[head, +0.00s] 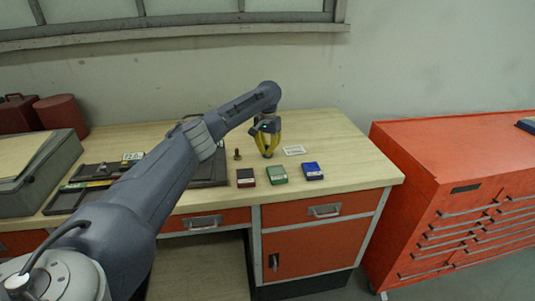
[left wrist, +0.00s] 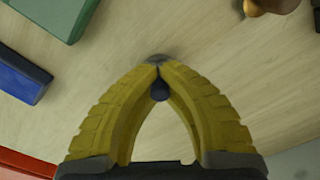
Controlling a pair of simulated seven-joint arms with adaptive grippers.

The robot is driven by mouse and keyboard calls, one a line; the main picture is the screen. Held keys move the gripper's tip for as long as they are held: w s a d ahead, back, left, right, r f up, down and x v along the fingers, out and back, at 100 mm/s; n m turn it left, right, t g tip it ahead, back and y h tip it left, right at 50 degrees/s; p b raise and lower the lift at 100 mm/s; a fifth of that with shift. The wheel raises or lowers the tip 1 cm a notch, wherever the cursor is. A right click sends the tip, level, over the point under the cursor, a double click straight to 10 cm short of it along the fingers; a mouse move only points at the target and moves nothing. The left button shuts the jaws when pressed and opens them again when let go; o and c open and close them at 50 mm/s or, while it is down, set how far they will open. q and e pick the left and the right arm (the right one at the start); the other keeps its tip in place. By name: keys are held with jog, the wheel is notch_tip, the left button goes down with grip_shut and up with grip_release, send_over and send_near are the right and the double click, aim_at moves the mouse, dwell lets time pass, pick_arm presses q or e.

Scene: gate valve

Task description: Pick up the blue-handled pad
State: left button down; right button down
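My left gripper (head: 267,154) points down at the desk, right of the brown-handled stamp (head: 237,154). In the left wrist view its yellow fingers (left wrist: 158,66) come together around a small dark, bluish knob (left wrist: 160,90), with a grey rounded part just beyond the tips. This looks like the blue-handled pad, mostly hidden by the fingers; I cannot tell whether it is clear of the desk. The brown stamp also shows at the top of the left wrist view (left wrist: 272,5). My right gripper is in neither view.
A white card (head: 294,150) lies right of the gripper. A red tool cabinet (head: 450,170) stands to the right.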

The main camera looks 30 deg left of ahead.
aim_at(267, 145)
pick_arm(q)
jog(key=shift+r, duration=0.1)
dwell(0.4)
notch_tip(267, 145, up, 20)
dwell(0.6)
dwell(0.7)
